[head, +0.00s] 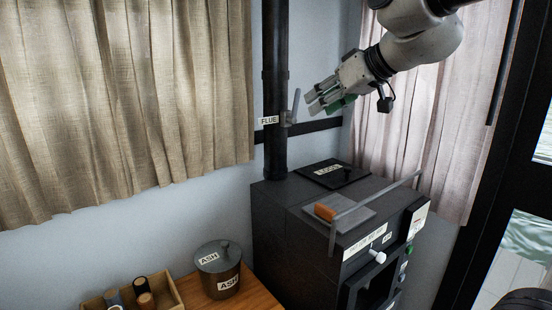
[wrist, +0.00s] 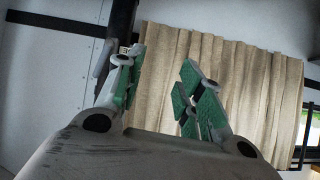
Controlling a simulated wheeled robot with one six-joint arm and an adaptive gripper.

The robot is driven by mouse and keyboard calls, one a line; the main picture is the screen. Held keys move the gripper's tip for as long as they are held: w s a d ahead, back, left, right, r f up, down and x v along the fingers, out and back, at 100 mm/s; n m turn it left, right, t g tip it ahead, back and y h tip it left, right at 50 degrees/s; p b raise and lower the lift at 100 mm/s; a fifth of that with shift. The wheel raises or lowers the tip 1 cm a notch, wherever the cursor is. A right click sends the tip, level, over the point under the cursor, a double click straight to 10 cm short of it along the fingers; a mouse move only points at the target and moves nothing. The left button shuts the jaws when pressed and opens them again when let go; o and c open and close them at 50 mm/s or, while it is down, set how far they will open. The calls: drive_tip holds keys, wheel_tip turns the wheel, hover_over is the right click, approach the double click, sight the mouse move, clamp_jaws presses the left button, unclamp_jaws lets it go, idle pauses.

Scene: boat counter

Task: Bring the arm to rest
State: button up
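My arm reaches in from the top right in the head view. My gripper (head: 322,98) is raised above the black stove (head: 290,215) and points left, close to the lever on the flue pipe (head: 274,90). I cannot tell in the head view whether it touches the lever (head: 293,108). In the wrist view my gripper (wrist: 160,85) has its two green-padded fingers apart with nothing between them. The flue pipe (wrist: 117,45) shows behind the left finger, and a curtain (wrist: 240,90) fills the background on the right.
The stove top carries a black lid (head: 330,172), an orange block (head: 325,212) on a grey plate, and a rail (head: 375,200). A lidded ash tin (head: 219,285) and a wooden box (head: 172,290) of small cylinders stand on the wooden counter (head: 255,290). Curtains hang left and right.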

drive_tip(key=s+d+f+m+g+h, duration=0.1)
drive_tip(key=s+d+f+m+h, duration=0.1)
drive_tip(key=s+d+f, duration=0.3)
drive_tip(key=s+d+f+m+g+h, duration=0.2)
drive_tip(key=s+d+f, duration=0.3)
drive_tip(key=s+d, duration=0.4)
drive_tip(key=s+d+f+m+g+h, duration=0.1)
drive_tip(key=s+d+f+m+h, duration=0.2)
drive_tip(key=d, duration=0.9)
drive_tip(key=s+f, duration=0.2)
drive_tip(key=s, duration=0.2)
drive_tip(key=shift+f, duration=0.3)
drive_tip(key=shift+a, duration=0.15)
